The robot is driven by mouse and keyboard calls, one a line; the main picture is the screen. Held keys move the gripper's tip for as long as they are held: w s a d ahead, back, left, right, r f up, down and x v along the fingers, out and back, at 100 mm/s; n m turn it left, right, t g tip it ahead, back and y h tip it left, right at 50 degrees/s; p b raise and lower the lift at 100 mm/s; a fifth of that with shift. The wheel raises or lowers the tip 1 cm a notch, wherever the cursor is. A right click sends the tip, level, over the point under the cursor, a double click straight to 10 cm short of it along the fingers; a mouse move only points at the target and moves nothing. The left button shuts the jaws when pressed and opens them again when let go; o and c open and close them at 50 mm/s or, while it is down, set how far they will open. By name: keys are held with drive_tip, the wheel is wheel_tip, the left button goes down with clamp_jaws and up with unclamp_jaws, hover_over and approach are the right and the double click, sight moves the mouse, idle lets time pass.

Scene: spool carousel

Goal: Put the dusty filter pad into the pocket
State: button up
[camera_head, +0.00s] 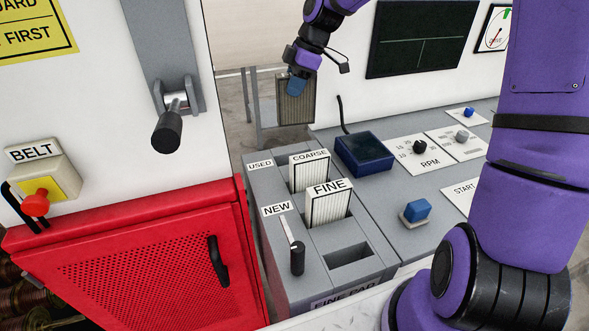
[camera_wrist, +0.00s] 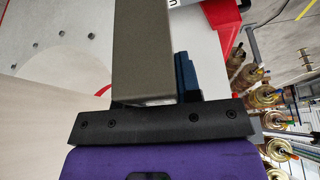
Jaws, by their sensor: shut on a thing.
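My gripper (camera_head: 297,82) is shut on the dusty filter pad (camera_head: 296,106), a flat grey-brown pad with a pale frame, held upright in the air at the back of the rack. In the wrist view the dusty filter pad (camera_wrist: 143,55) is a plain brown-grey slab beside a dark blue finger (camera_wrist: 185,75). The grey rack (camera_head: 285,285) has labels USED (camera_head: 259,166) and NEW (camera_head: 276,210). A white COARSE pad (camera_head: 309,172) and a white FINE pad (camera_head: 328,206) stand in it. An empty slot (camera_head: 348,255) is in front of the FINE pad.
A dark blue box (camera_head: 364,154) stands on the grey counter right of the rack, with knobs and a blue button (camera_head: 417,210). A red mesh door (camera_head: 140,265) is at left. A black-handled lever (camera_head: 296,256) sticks up from the rack. Several spools (camera_wrist: 263,97) show in the wrist view.

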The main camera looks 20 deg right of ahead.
drive_tip(key=shift+s+a+r+n+g, duration=0.15)
drive_tip(key=shift+s+a+r+n, duration=0.1)
drive_tip(key=shift+r+n, duration=0.2)
drive_tip(key=shift+s+a+r+n+g, duration=0.15)
drive_tip(key=shift+s+r+n, duration=0.05)
drive_tip(key=shift+r+n, duration=0.2)
wheel_tip(320, 180, down, 17)
drive_tip(key=shift+f, duration=0.2)
drive_tip(key=shift+f, duration=0.1)
drive_tip(key=o, duration=1)
drive_tip(key=shift+c, duration=0.2)
